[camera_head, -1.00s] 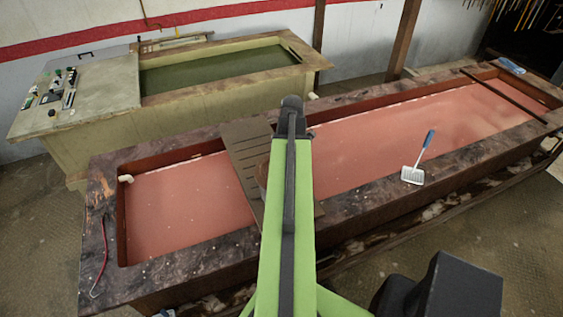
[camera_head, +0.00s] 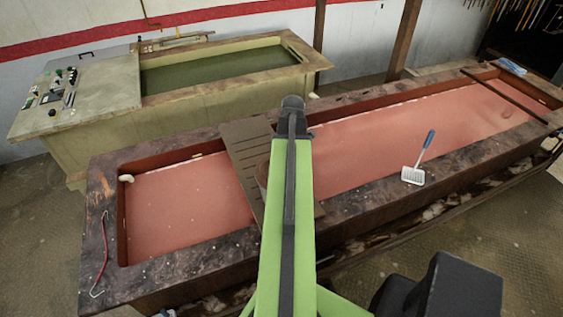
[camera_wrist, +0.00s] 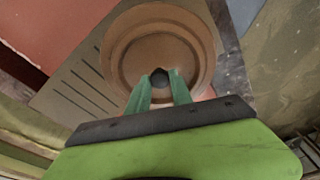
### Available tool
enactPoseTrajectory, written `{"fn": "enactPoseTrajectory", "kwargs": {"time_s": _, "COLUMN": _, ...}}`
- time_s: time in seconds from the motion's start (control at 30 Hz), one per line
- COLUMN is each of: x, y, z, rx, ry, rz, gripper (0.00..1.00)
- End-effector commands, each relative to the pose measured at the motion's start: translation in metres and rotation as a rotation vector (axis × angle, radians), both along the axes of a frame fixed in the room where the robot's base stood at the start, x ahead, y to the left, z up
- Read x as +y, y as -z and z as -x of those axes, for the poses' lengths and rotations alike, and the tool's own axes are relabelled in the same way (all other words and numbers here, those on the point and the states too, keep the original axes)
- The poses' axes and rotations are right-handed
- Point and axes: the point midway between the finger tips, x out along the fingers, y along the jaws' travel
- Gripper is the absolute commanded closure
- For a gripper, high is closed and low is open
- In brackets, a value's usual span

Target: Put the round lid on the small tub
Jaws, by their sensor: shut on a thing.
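My gripper (camera_wrist: 160,92) is shut on the dark knob at the middle of the round brown lid (camera_wrist: 155,60), in the wrist view. The lid looks round with ringed edges and lies over the slatted board. A wider brown rim surrounds its middle; I cannot tell whether this is the lid's own edge or the small tub beneath. In the head view my arm hides the gripper and most of this spot. Only a sliver of a brown curved side (camera_head: 262,174) shows left of the arm, above the board.
The slatted brown board (camera_head: 246,150) lies across the long stone trough (camera_head: 103,215) with a pinkish-red bed. A blue-handled scoop (camera_head: 413,175) lies on the front rim, right of my arm. A red hooked tool (camera_head: 104,250) lies at the left end. A second tank (camera_head: 200,112) stands behind.

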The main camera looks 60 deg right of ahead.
Motion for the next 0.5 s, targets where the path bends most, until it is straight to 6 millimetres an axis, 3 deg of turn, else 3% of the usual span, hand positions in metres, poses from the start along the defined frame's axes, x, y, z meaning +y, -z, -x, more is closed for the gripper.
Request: {"fn": "enactPoseTrajectory", "kwargs": {"time_s": 0.5, "x": -0.0003, "y": 0.0059, "z": 0.0001, "rx": 0.000, "ry": 0.001, "rz": 0.000, "gripper": 1.00}}
